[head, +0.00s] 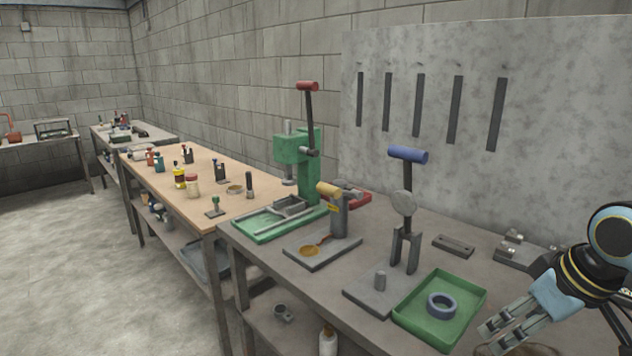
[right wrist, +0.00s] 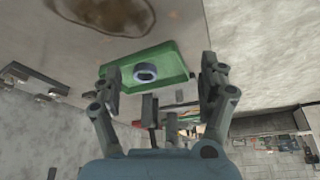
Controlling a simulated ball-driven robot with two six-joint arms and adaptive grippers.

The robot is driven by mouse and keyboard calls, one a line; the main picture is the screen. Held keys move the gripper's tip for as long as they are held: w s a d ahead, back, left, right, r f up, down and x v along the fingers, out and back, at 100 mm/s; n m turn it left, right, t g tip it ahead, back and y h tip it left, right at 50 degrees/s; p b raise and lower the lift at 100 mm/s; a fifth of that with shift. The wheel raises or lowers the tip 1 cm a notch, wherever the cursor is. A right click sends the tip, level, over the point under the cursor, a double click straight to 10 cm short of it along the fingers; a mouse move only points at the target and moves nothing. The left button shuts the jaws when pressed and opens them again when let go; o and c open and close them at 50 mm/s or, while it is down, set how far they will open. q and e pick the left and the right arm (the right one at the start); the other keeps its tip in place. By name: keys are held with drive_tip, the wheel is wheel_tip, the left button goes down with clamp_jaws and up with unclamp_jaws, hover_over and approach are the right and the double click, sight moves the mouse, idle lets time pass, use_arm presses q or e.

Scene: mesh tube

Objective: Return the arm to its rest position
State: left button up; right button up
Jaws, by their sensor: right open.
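My right gripper (head: 499,336) is at the lower right of the head view, just right of a green tray (head: 412,322). Its fingers are apart and nothing is between them. A grey-blue ring (head: 441,305) lies flat in the tray, clear of the gripper. In the right wrist view my open gripper (right wrist: 160,84) shows its two fingers spread, with the tray (right wrist: 174,60) and the ring (right wrist: 145,73) beyond them. My left gripper is not in view.
A blue-handled press (head: 403,205) stands just left of the tray. Behind lie a dark block (head: 453,245) and a metal fixture (head: 522,251). A green press (head: 308,165) and a small tan-handled tool (head: 338,212) stand further left. A slotted grey panel (head: 480,120) backs the bench.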

drive_tip(key=s+a+m+h, duration=0.1)
drive_tip(key=s+a, duration=0.2)
drive_tip(key=s, duration=0.9)
drive_tip(key=s+a+m+h, duration=0.1)
drive_tip(key=s+a+m, duration=0.1)
drive_tip(key=s, duration=1)
wheel_tip(320, 180, down, 35)
drive_tip(key=d+g+b, duration=0.2)
drive_tip(key=b, duration=0.6)
use_arm(q)
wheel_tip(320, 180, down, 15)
drive_tip(key=b, duration=0.7)
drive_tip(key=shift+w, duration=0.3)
use_arm(e)
drive_tip(key=s+d+f+g, duration=0.1)
drive_tip(key=s+f, duration=1.8)
drive_tip(key=f, duration=0.4)
drive_tip(key=shift+s+d, duration=0.2)
drive_tip(key=shift+s, duration=0.15)
